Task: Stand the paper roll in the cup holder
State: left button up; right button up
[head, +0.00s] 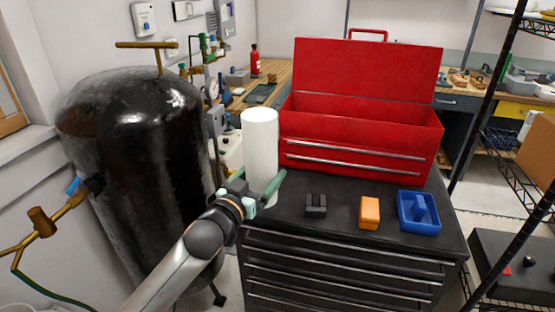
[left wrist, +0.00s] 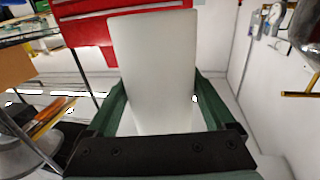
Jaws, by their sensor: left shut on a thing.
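The white paper roll (head: 260,145) stands upright at the left end of the black cabinet top. My left gripper (head: 262,188) is shut on its lower part, with green fingers on either side. The roll (left wrist: 155,65) also fills the middle of the left wrist view between the fingers (left wrist: 160,100). I cannot tell whether its base touches the cabinet top. To the right are a small black two-pronged piece (head: 316,211), an orange block (head: 369,217) and a blue tray-like piece (head: 419,226). I cannot tell for sure which is the cup holder. My right gripper is out of view.
An open red toolbox (head: 355,147) stands behind, close to the roll's right side. A large black tank (head: 140,160) is at the left. The black cabinet top (head: 340,231) has free room at its front and between the small pieces.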

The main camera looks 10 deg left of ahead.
pick_arm(q)
jog(key=s+a+f+n+y, duration=0.1)
jog(key=s+f+y, duration=0.1)
jog(key=s, duration=0.7)
jog(key=s+a+f+n+y, duration=0.1)
jog(key=s+f, duration=0.1)
jog(key=s, duration=0.7)
jog(key=shift+s+a+f+y, duration=0.2)
jog(key=shift+s+a+y, duration=0.15)
jog(key=shift+y, duration=0.05)
jog(key=shift+w, duration=0.15)
